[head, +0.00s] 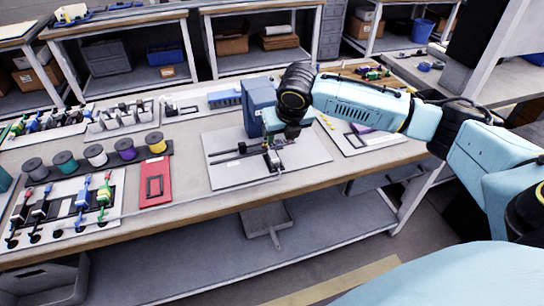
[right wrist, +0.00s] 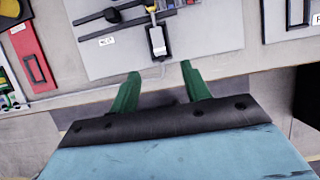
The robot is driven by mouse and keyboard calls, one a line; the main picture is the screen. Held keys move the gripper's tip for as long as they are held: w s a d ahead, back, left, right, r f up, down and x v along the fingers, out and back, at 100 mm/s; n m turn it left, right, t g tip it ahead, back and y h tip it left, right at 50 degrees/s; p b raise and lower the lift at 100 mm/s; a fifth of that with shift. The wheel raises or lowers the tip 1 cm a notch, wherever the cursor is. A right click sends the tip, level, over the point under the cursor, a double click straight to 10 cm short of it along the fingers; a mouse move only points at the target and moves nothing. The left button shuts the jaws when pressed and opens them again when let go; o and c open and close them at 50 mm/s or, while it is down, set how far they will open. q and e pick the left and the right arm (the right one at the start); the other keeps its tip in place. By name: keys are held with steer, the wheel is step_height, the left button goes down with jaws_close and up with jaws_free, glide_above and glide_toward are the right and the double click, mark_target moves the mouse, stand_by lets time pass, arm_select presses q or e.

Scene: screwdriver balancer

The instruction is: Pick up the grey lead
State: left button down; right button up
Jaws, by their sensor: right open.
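A light grey piece, which looks like the grey lead's end (head: 273,161), stands in a dark holder on the white board (head: 225,178). In the right wrist view this light grey piece (right wrist: 157,41) lies ahead of the fingertips, with a yellow bit at its top. A thin pale line runs from near it along the table's front; I cannot tell if it is part of the lead. My right gripper (head: 285,141) is beside and partly over the holder. In the right wrist view its green fingers (right wrist: 160,70) are apart and empty. My left gripper is not in view.
A blue block (head: 259,105) stands behind the gripper. A black bar (head: 238,152) lies left of the holder. Several spools (head: 95,155), a red plate (head: 156,184) and a rack of coloured tools (head: 62,208) are to the left. The table's front edge (head: 225,203) is near.

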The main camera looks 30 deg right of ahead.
steer(key=b, duration=0.1)
glide_toward(275, 158)
steer(key=shift+x, duration=1.25)
steer(key=shift+w+d+f, duration=0.1)
steer(key=shift+w+f, duration=0.15)
steer(key=shift+f, duration=0.05)
steer(key=shift+w+f+b, duration=0.15)
steer(key=shift+f+b, duration=0.15)
steer(key=shift+f, duration=0.2)
steer(key=b+x, duration=0.1)
steer(key=x, duration=0.2)
steer(key=shift+f, duration=0.4)
steer(key=shift+w+f, duration=0.15)
steer(key=shift+f, duration=0.3)
steer(key=c, duration=0.9)
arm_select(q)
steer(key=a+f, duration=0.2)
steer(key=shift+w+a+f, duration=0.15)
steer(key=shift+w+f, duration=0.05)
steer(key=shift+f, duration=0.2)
arm_select(e)
steer(key=shift+r, duration=0.1)
steer(key=shift+c, duration=0.6)
